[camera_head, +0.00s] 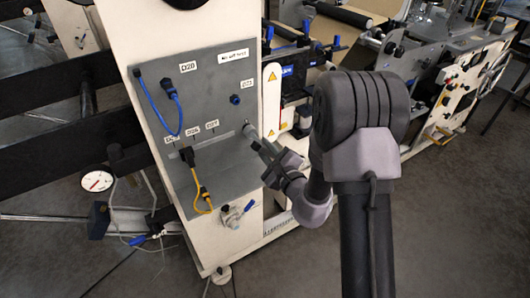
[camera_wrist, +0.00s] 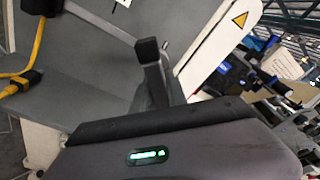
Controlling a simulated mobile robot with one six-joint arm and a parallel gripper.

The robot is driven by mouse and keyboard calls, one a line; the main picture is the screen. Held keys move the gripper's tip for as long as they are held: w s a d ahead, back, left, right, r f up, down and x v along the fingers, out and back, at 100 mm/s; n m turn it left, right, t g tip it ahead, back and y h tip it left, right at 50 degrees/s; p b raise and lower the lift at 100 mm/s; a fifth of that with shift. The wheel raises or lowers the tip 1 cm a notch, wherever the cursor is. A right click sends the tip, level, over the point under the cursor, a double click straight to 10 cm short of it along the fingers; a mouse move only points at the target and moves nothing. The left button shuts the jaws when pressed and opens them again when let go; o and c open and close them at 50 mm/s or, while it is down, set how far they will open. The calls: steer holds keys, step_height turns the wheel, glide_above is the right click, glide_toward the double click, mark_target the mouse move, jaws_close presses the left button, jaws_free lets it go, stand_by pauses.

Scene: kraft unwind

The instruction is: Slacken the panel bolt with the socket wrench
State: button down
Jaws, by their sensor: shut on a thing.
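The grey panel (camera_head: 225,165) stands upright on the front of a cream machine frame. My gripper (camera_head: 270,158) is at the panel's lower right edge, shut on what appears to be the socket wrench (camera_head: 250,131). Only a short grey metal end of it shows, reaching to the panel face. The bolt cannot be made out; the tool's end and my gripper cover that spot. In the wrist view one dark finger (camera_wrist: 150,62) stands up in front of the panel (camera_wrist: 95,70); the wrench is not clearly seen there.
A valve with a blue handle (camera_head: 248,207) sits below. A white strip with warning signs (camera_head: 271,100) stands to the right. The floor (camera_head: 440,220) at right is clear.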

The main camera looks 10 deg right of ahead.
steer(key=shift+f+n+b, duration=0.15)
steer(key=shift+n+b, duration=0.45)
steer(key=shift+b, duration=0.2)
steer(key=shift+n+b, duration=0.3)
steer(key=shift+b, duration=0.1)
steer(key=shift+r, duration=0.2)
steer(key=shift+n, duration=0.3)
